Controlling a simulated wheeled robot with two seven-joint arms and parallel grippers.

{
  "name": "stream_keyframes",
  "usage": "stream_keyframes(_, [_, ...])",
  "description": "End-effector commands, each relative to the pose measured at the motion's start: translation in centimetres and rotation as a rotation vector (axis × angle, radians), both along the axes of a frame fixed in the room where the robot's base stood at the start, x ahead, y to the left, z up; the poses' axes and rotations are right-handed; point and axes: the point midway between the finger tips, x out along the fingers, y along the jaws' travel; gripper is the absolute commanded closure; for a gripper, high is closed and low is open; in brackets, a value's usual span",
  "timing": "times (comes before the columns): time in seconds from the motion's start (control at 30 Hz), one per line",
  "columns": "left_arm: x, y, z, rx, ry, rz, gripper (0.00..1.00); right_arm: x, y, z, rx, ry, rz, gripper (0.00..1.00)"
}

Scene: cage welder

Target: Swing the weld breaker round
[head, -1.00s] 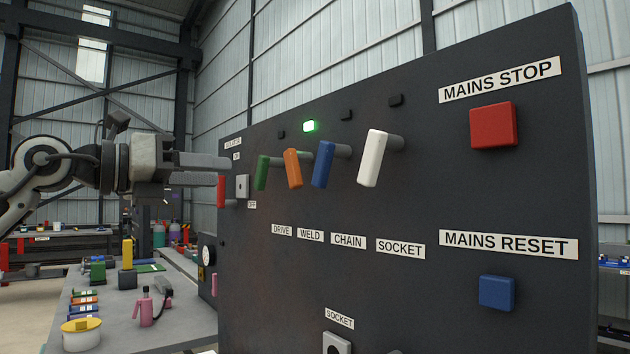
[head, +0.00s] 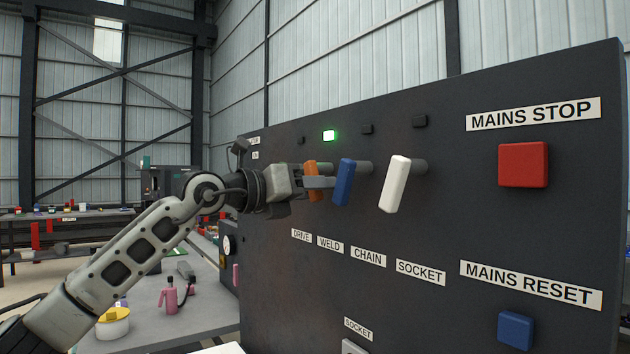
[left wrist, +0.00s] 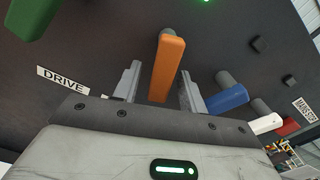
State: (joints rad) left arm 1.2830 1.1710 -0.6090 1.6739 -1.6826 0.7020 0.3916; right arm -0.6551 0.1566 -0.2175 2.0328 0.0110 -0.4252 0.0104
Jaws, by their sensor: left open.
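The weld breaker is the orange lever (head: 312,181) on the dark panel, above the WELD label (head: 330,245). It hangs down from its stub, slightly tilted. My left gripper (head: 318,182) is at the lever, its arm coming in from the left. In the left wrist view, the orange lever (left wrist: 167,68) stands between the two open fingers of my left gripper (left wrist: 160,88), with a gap visible on each side. A green lamp (head: 329,136) above is lit. My right gripper is not in view.
The blue lever (head: 344,183) is close on the right, then the white lever (head: 394,184). The green lever (left wrist: 35,18) shows in the wrist view; the gripper hides it in the head view. MAINS STOP (head: 523,165) is a red button further right.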

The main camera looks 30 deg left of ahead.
Motion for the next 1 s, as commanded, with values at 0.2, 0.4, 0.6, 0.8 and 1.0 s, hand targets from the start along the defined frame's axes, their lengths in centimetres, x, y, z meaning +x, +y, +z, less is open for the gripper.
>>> stream_keyframes(0.2, [0.29,-0.11,-0.01,0.001,-0.002,0.0,0.58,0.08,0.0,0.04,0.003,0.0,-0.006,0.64])
stream_keyframes(0.4, [0.26,-0.1,-0.01,0.001,-0.001,0.0,0.83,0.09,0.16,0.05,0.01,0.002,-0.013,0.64])
stream_keyframes(0.6, [0.25,-0.09,0.0,0.001,-0.001,0.0,1.0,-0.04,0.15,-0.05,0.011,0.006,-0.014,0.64])
stream_keyframes(0.8, [0.29,0.01,-0.05,0.028,-0.011,0.0,1.0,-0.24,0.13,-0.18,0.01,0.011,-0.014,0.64])
stream_keyframes(1.0, [0.44,0.27,-0.14,0.119,-0.05,-0.001,1.0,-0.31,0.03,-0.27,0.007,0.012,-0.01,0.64])
